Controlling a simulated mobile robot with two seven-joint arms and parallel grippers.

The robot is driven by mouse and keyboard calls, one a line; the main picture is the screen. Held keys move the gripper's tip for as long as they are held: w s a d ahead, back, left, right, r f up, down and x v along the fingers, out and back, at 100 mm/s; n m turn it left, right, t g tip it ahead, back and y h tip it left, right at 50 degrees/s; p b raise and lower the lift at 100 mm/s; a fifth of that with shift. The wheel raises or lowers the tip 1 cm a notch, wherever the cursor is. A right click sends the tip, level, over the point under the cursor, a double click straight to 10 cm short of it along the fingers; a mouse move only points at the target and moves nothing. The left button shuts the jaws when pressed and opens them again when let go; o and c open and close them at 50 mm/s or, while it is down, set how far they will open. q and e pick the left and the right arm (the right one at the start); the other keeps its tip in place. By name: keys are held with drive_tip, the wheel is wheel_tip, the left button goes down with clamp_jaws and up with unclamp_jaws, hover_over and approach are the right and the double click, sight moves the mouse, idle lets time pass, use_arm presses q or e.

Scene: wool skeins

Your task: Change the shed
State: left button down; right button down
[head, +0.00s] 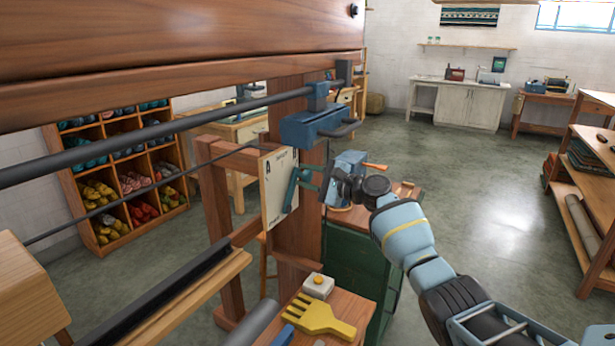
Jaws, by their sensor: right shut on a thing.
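The loom's wooden upright (290,238) stands near the middle of the head view. A pale card (271,205) with a letter "A" and small print is fixed at it. A green lever (291,188) stands in front of the card. My right gripper (326,184) reaches in from the right and is shut on the lever's near end; its fingertips are small and partly hidden. A blue fitting (312,126) with a dark handle sits higher on the upright, above the gripper. My left gripper is out of view.
A large wooden beam (180,35) and dark bars cross the upper left. A yellow comb (320,318) and a white block (318,286) lie on a small wooden surface below. A yarn shelf (110,128) stands behind left. The floor to the right is open.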

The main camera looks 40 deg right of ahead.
drive_tip(key=shift+d, duration=0.1)
drive_tip(key=c, duration=1)
unclamp_jaws()
drive_tip(key=shift+s, duration=0.1)
drive_tip(key=shift+v, duration=3.85)
